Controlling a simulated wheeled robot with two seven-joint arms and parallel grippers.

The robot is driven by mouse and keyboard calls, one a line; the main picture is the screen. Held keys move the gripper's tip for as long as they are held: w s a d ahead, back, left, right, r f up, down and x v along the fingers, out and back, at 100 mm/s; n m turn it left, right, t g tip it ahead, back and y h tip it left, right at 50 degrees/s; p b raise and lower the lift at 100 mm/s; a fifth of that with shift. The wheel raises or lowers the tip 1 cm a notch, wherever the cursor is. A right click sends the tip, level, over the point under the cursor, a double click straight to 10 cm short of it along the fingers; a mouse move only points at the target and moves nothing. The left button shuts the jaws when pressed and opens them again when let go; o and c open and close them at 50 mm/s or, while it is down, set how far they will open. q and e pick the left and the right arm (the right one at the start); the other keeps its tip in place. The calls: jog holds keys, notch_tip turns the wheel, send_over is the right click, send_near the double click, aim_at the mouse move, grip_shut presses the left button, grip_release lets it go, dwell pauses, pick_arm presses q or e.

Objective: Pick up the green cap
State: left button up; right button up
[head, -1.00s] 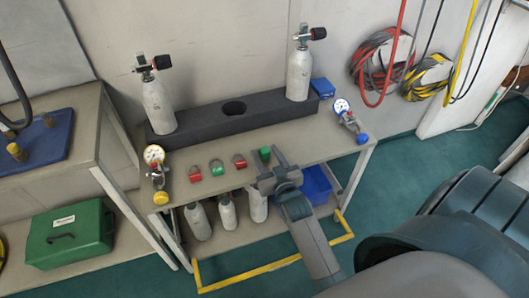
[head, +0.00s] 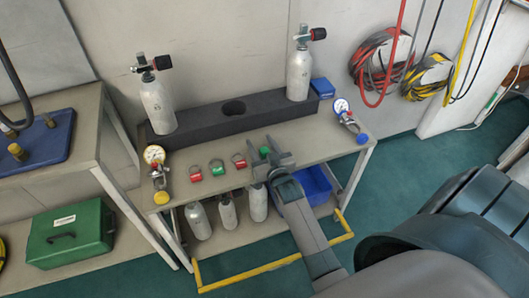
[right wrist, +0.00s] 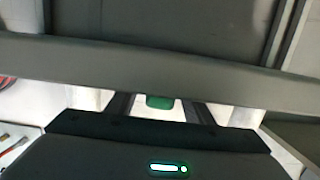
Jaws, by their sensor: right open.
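A row of small ringed caps lies along the bench's front: a red one (head: 196,174), a green one (head: 217,169), another red one (head: 239,161), and a second green one (head: 265,151) at the right end. My right gripper (head: 270,153) is at this right-end green cap, which my gripper partly hides. In the right wrist view the green cap (right wrist: 160,101) shows between my two open fingers (right wrist: 158,107), with light gaps on both sides. I cannot tell its height relative to the fingertips. My left gripper is out of view.
Behind the row stands a dark block (head: 200,125) with two white cylinders (head: 157,105) and an empty hole. Gauges stand at the bench's left (head: 155,165) and right (head: 342,110) ends. White cylinders and a blue bin (head: 315,182) are on the shelf below.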

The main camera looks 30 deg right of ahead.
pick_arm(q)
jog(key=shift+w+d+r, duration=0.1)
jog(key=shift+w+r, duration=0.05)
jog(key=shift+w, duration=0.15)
pick_arm(e)
jog(key=shift+c, duration=0.6)
jog(key=c, duration=1)
jog(key=shift+r, duration=0.1)
